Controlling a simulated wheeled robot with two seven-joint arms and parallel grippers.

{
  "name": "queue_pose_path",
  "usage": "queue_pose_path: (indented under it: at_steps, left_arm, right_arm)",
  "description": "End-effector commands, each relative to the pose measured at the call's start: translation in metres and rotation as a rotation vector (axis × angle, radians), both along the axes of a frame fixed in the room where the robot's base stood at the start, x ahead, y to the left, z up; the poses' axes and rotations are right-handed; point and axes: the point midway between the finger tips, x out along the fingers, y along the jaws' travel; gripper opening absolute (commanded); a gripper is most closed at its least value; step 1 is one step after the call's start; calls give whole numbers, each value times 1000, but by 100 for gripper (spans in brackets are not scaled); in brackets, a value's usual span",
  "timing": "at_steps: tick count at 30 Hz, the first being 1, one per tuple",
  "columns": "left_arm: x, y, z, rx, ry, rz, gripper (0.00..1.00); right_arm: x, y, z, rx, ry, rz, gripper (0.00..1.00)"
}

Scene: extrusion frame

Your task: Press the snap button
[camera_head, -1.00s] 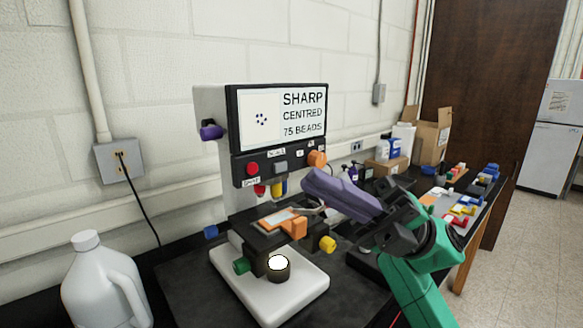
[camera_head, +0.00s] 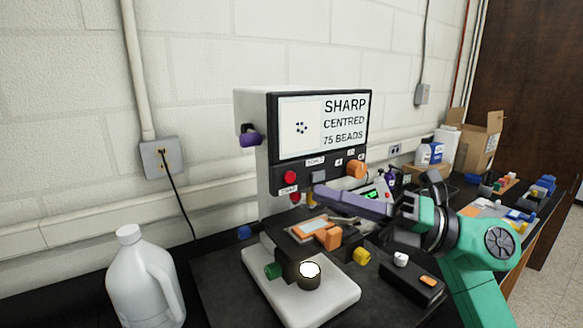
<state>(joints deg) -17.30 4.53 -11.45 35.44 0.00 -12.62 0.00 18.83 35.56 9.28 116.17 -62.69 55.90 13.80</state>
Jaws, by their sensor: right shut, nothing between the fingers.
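The microscope's control panel (camera_head: 325,168) sits below its screen, which reads SHARP, CENTRED, 75 BEADS. A round red button (camera_head: 290,177) is at the panel's left end. A small label (camera_head: 289,190) under it seems to read SNAP. A grey square button (camera_head: 319,176) is to its right. My right gripper (camera_head: 322,191), with purple fingers, is shut and empty. Its tip is just right of and slightly below the red button in the picture, in front of the panel's lower edge. I cannot tell its gap to the panel. My left gripper is not in view.
An orange knob (camera_head: 357,169) is at the panel's right. The stage (camera_head: 297,232) holds a slide below my fingers, above the white base (camera_head: 328,304). A white jug (camera_head: 142,280) stands at left. A black box (camera_head: 412,284) with a white knob lies right of the base.

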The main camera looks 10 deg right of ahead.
Motion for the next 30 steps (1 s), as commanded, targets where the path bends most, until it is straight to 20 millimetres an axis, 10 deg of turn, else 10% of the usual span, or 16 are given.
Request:
queue_pose_path:
  at_steps: [11,30]
  left_arm:
    - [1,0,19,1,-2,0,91]
    - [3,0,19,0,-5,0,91]
  right_arm:
    - [41,17,1,-1,0,2,0]
    - [43,18,-1,-2,1,1,0]
